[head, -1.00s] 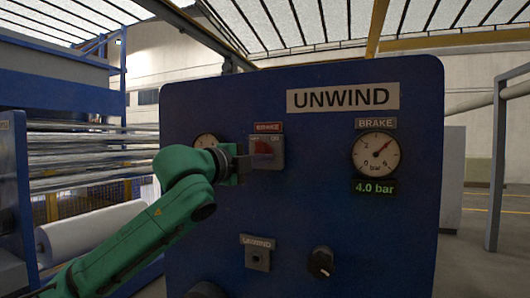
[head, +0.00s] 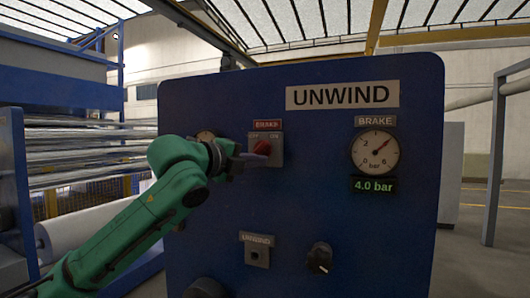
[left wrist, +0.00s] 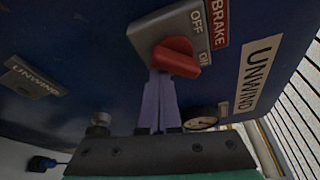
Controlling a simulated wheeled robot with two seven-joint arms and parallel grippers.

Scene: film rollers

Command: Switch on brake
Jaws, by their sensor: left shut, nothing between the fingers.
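The brake switch is a red knob (head: 262,147) on a grey plate under a red BRAKE label (head: 267,125) on the blue UNWIND panel. In the left wrist view the red knob (left wrist: 176,57) is close up, its end angled toward the partly hidden ON mark; OFF is readable. My left gripper (head: 262,160) is at the lower left of the switch. Its fingers (left wrist: 160,85) are together and empty, with the tips right at the knob's edge; I cannot tell whether they touch it. My right gripper is not in view.
A brake gauge (head: 375,153) with a 4.0 bar display (head: 374,186) is to the right. A black knob (head: 319,257) and a small UNWIND fitting (head: 257,255) are lower on the panel. Another gauge is partly hidden behind my gripper. A machine with film rollers stands at the left.

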